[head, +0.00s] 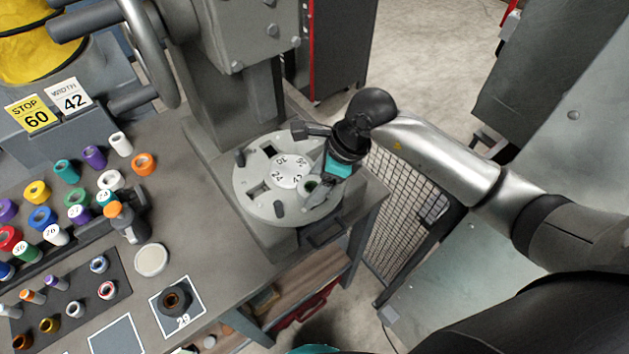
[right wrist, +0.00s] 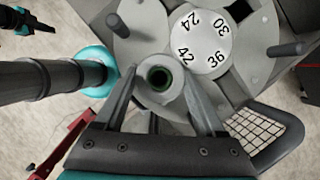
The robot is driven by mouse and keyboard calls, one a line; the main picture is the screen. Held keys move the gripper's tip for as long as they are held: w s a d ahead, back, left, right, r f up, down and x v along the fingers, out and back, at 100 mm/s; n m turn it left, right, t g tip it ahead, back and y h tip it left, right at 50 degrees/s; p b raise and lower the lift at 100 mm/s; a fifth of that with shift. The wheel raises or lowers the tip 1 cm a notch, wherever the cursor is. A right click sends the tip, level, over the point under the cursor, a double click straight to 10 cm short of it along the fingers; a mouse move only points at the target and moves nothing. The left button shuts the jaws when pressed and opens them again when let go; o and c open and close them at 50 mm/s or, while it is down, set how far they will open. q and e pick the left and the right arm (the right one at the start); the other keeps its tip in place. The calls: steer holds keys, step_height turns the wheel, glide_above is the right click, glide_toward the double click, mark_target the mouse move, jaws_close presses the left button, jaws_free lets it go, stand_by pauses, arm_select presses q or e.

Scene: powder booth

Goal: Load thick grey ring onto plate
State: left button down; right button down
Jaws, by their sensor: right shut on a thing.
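The thick grey ring (right wrist: 143,79) shows in the right wrist view with a dark green inside. My right gripper (right wrist: 158,92) is shut on it, one finger on each side. In the head view the ring (head: 311,187) is small and partly hidden by the gripper (head: 319,181). The plate (head: 250,177) is a round grey disc with dark pegs, openings and a white numbered centre, also in the right wrist view (right wrist: 262,68). The ring is over the plate's near right part. I cannot tell whether it touches the plate.
The grey bench (head: 210,262) holds several coloured spools at the left. A dark ring (head: 173,299) sits on a mat marked 29, beside a pale round disc (head: 151,260). A machine column (head: 237,100) rises behind the plate. A mesh panel (head: 405,215) stands right of the bench.

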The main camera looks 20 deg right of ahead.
arm_select(q)
steer(key=shift+f, duration=0.3)
arm_select(e)
steer(key=shift+f, duration=0.25)
jaws_free()
arm_select(q)
steer(key=shift+r, duration=0.1)
